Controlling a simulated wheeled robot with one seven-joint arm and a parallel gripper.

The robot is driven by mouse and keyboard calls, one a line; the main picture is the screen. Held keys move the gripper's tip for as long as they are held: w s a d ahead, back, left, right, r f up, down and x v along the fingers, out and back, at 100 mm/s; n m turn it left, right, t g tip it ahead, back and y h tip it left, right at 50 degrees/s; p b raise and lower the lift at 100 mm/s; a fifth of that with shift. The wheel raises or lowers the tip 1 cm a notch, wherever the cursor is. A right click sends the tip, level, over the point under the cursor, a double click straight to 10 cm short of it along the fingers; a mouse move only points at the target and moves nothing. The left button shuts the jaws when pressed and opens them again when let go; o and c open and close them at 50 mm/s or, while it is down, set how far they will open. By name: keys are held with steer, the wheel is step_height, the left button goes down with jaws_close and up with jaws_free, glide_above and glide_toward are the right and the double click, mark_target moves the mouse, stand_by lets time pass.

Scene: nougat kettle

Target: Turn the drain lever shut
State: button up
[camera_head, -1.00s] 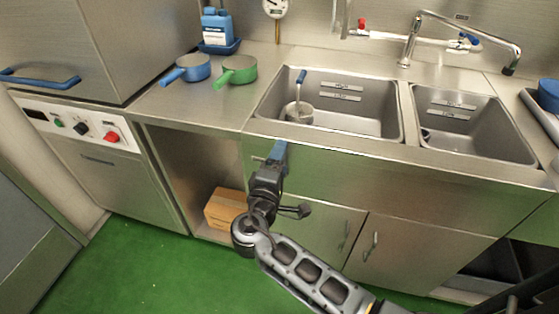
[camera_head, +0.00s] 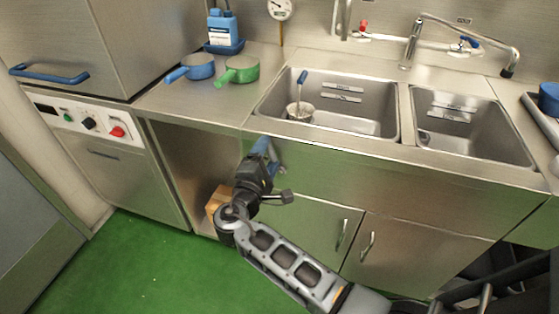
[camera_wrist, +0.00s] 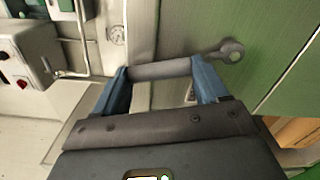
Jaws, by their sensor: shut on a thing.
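The drain lever (camera_wrist: 160,70) is a grey bar in the wrist view, with a round pivot end (camera_wrist: 232,50) at its right. My gripper (camera_wrist: 163,78) has its blue fingers on the bar, one near its left end and one near the pivot. It is shut on the lever. In the head view, my gripper (camera_head: 266,156) is at the front panel under the left sink basin (camera_head: 350,115). There the lever is hidden by my gripper and wrist, so its angle is hard to tell.
Cabinet doors (camera_head: 305,225) are below the sink, right of my arm. A cardboard box (camera_head: 217,205) sits in the open bay to the left. Blue (camera_head: 198,68) and green (camera_head: 243,70) pans stand on the counter. The green floor is clear at lower left.

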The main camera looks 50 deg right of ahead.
steer(key=w+a+f+n, duration=0.2)
steer(key=w+f+n, duration=0.3)
steer(key=n, duration=0.9)
steer(key=shift+w+f+n+p, duration=0.35)
steer(key=shift+f+p, duration=0.1)
steer(key=shift+f, duration=1.3)
steer(key=shift+a, duration=0.1)
steer(key=o, duration=1.5)
steer(key=v, duration=0.7)
steer(key=shift+a+b, duration=0.3)
steer(key=shift+a, duration=0.05)
steer(key=shift+s, duration=0.1)
